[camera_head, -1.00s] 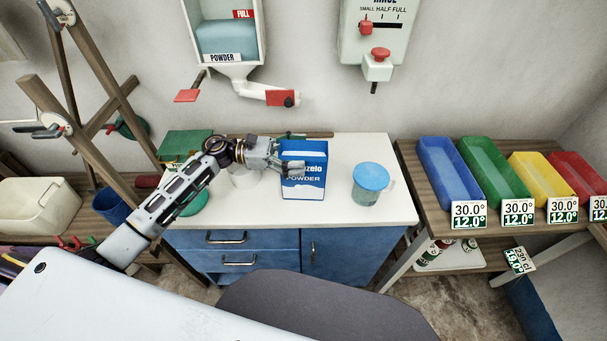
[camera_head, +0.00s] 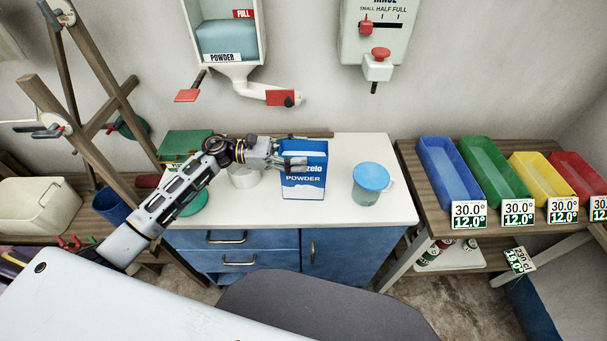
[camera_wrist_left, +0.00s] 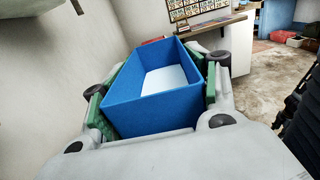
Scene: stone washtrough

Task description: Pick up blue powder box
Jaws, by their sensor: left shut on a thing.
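The blue powder box (camera_head: 303,180) stands upright on the white counter, its printed front facing me. My left gripper (camera_head: 292,160) reaches in from the left and is shut on the box's upper part. In the left wrist view the blue box (camera_wrist_left: 158,110) sits between the green-padded fingers of the gripper (camera_wrist_left: 155,95), one on each side. Its top is open and something pale shows inside. In the head view part of the box's upper left is hidden behind the gripper. My right gripper is not in view.
A jug with a blue lid (camera_head: 371,178) stands right of the box. A white round container (camera_head: 244,180) is under my left wrist. A powder dispenser (camera_head: 228,40) hangs above on the wall. Coloured bins (camera_head: 450,172) stand on the right-hand table. The counter front is clear.

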